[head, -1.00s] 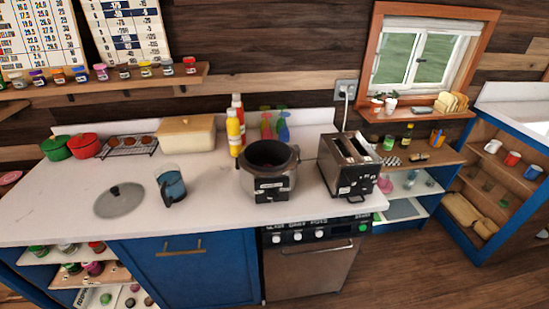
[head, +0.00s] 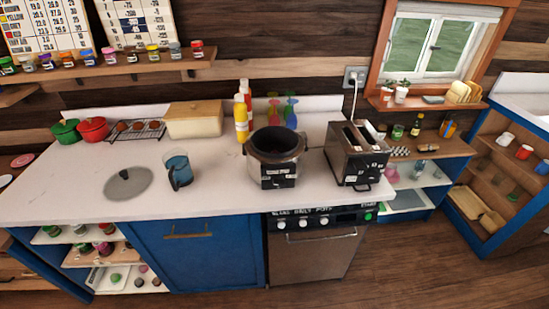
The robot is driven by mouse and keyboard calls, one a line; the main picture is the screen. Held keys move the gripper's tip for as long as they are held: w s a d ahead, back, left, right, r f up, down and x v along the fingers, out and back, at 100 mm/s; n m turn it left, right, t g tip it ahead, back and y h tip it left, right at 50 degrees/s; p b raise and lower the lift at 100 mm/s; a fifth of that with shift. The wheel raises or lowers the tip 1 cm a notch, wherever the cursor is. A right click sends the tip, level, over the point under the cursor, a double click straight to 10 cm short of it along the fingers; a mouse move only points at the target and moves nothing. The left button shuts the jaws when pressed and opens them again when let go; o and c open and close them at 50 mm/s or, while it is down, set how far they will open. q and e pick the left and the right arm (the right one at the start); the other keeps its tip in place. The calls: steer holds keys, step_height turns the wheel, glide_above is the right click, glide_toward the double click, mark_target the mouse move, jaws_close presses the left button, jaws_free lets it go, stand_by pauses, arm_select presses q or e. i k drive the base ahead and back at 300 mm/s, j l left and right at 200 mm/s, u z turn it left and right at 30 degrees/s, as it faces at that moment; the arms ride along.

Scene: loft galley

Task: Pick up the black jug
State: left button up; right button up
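A jug (head: 178,172) with a black handle stands upright on the white counter. Its body looks clear with blue-grey contents rather than fully black. It sits between a round grey lid (head: 128,184) on its left and a black and grey cooker pot (head: 275,158) on its right. No other jug shows clearly. Neither of my grippers is in the head view, and nothing touches the jug.
The white counter (head: 75,203) has free room in front of the jug. A spice shelf (head: 140,67) hangs above. Wooden floor (head: 400,255) is open in front.

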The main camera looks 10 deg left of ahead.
mark_target(176, 161)
steer(key=i+l+u, duration=0.1)
steer(key=u, duration=1.4)
